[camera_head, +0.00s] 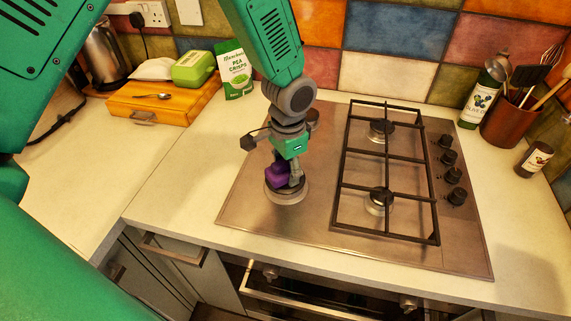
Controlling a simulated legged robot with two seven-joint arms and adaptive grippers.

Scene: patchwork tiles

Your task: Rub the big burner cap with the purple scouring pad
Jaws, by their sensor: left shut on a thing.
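My left gripper (288,177) is shut on the purple scouring pad (276,174), pointing down over the left part of the hob. The pad is at the big burner cap (287,193), a round grey disc on the steel hob plate (250,222). The pad covers part of the cap and appears to touch it, though the exact contact is hard to tell. My right gripper is not in view.
A black pan grate (386,168) with two small burners covers the hob's middle, with knobs (450,157) to its right. A wooden box (160,103), green packet (235,72), bottle (478,99) and utensil pot (508,122) stand behind.

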